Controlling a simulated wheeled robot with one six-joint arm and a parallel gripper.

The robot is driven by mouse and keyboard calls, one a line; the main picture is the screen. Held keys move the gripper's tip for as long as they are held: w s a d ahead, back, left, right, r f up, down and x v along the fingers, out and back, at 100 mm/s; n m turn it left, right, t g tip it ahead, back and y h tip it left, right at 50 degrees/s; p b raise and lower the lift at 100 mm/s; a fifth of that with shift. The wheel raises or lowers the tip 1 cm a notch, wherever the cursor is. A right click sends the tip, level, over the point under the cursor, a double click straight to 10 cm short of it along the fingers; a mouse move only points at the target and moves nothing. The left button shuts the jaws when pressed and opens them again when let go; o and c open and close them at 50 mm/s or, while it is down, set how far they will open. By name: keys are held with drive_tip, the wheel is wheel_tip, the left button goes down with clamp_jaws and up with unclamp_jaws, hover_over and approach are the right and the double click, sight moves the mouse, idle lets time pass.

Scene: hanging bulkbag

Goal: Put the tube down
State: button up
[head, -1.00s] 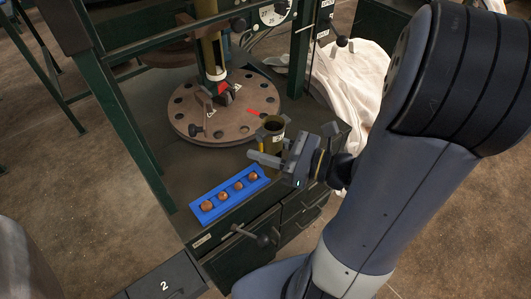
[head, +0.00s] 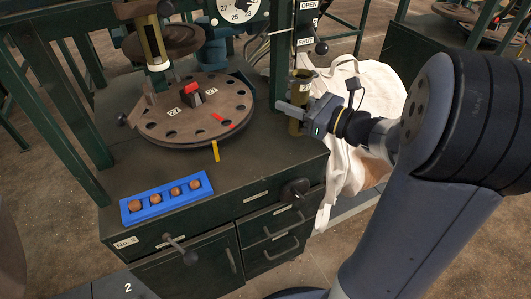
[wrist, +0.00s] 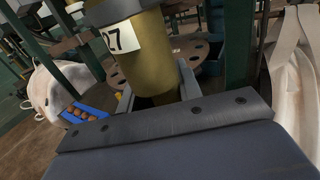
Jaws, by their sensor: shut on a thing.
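The tube (head: 296,125) is an olive-brass cylinder, upright, at the right end of the dark green cabinet top (head: 250,165). My gripper (head: 292,108) is shut around it from the right. In the wrist view the tube (wrist: 150,60) stands between my fingers, with a dark collar and a white label that seems to end in 7. Its lower end is partly hidden there. I cannot tell whether its base touches the cabinet top.
A round rusty plate (head: 190,125) with holes, a red mark and a yellow strip (head: 215,151) lies left of the tube. A blue tray (head: 165,199) of brown balls sits at the front. A green post (head: 281,60) and white cloth bag (head: 365,120) are close by.

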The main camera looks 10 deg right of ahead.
wheel_tip(320, 180, down, 7)
drive_tip(key=shift+f+b, duration=0.15)
drive_tip(key=shift+b, duration=0.8)
drive_tip(key=shift+f, duration=0.2)
drive_tip(key=o, duration=1.1)
drive_tip(key=shift+r, duration=0.2)
drive_tip(key=p+v, duration=0.1)
drive_tip(key=v, duration=1.1)
drive_tip(key=shift+p, duration=0.3)
